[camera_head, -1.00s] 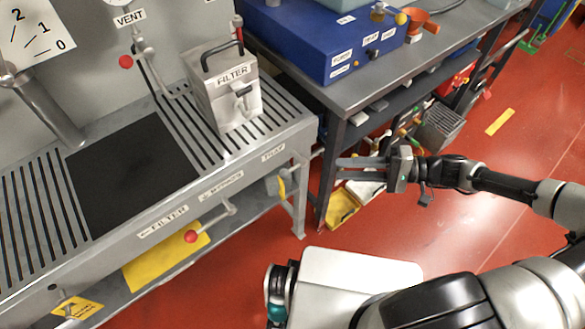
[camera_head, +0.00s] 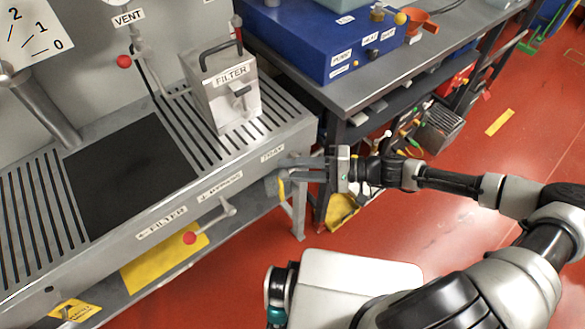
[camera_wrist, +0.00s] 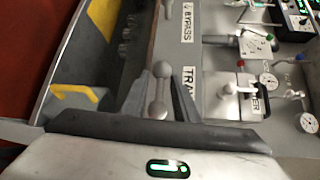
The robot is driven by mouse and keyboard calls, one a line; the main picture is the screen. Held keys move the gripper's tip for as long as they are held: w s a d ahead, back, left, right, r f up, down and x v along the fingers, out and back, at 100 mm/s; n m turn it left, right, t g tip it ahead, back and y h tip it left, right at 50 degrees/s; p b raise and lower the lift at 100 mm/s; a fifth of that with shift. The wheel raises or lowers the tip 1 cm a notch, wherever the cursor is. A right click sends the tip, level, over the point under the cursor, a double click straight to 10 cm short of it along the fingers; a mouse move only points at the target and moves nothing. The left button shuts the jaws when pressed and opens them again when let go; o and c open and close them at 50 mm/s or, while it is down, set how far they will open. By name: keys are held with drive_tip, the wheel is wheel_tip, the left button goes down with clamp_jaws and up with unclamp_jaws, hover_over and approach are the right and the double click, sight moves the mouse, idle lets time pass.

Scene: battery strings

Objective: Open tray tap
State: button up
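The TRAY label (camera_head: 272,153) is on the right end of the grey bench's front edge. In the wrist view the TRAY label (camera_wrist: 190,88) is partly covered by a finger. A grey ball-ended tap part (camera_wrist: 160,70) beside that label shows between my fingers. A yellow handle-like piece (camera_wrist: 75,93) is to its left; a yellow piece (camera_head: 281,188) also shows under the TRAY label in the head view. My gripper (camera_head: 284,168) is open at the bench's right end. In the wrist view my gripper (camera_wrist: 158,100) has its fingers either side of the grey part; contact is unclear.
The BYPASS tap (camera_head: 228,207) and a red knob (camera_head: 190,237) are left along the bench front. The filter box (camera_head: 222,95) stands on top. A table with a blue box (camera_head: 325,45) is close behind my gripper. The red floor (camera_head: 450,220) is open at right.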

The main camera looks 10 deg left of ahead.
clamp_jaws()
